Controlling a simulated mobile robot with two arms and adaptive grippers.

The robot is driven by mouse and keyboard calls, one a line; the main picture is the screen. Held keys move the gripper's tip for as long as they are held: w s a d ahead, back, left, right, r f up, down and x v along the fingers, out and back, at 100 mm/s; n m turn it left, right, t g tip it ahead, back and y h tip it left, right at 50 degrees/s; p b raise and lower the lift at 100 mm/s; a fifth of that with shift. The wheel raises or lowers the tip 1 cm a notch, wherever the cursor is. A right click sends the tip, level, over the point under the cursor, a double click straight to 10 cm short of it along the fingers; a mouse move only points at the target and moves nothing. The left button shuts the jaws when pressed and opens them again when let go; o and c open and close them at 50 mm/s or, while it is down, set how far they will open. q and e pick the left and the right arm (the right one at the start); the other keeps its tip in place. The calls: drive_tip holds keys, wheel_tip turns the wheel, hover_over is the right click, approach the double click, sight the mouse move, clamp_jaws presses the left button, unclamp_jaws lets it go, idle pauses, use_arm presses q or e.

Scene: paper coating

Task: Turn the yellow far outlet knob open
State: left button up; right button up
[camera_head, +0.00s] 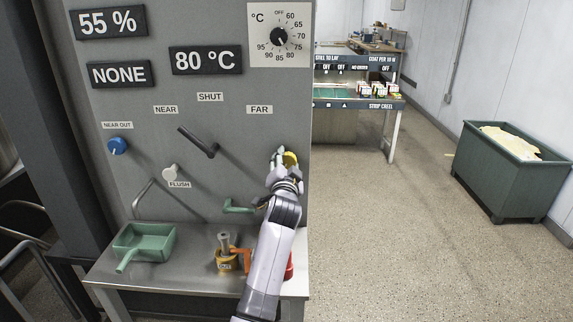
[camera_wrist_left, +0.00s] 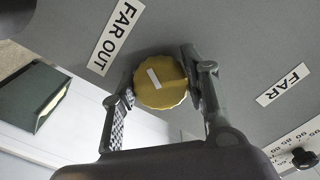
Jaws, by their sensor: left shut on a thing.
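The yellow far outlet knob (camera_head: 290,158) is on the right edge of the grey panel, below the FAR label (camera_head: 259,109). My left gripper (camera_head: 280,159) reaches up to it and partly covers it. In the left wrist view the scalloped yellow knob (camera_wrist_left: 161,92) sits between my two fingers, one on each side, and the gripper is shut on it. A white pointer mark on its face runs from near the middle towards the upper left of that view, on the side of the FAR OUT label (camera_wrist_left: 117,36). My right gripper is not in view.
A blue knob (camera_head: 117,146), a white FLUSH knob (camera_head: 171,171) and a dark lever (camera_head: 199,143) are on the panel. Below, a green scoop (camera_head: 145,243) and a brass-coloured cup (camera_head: 227,262) stand on the metal shelf. A green bin (camera_head: 505,172) stands on open floor at right.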

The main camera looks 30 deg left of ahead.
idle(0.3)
use_arm(q)
drive_tip(key=o, duration=1.1)
drive_tip(key=shift+o, duration=0.2)
drive_tip(key=v, duration=1.2)
drive_tip(key=shift+s+f, duration=0.1)
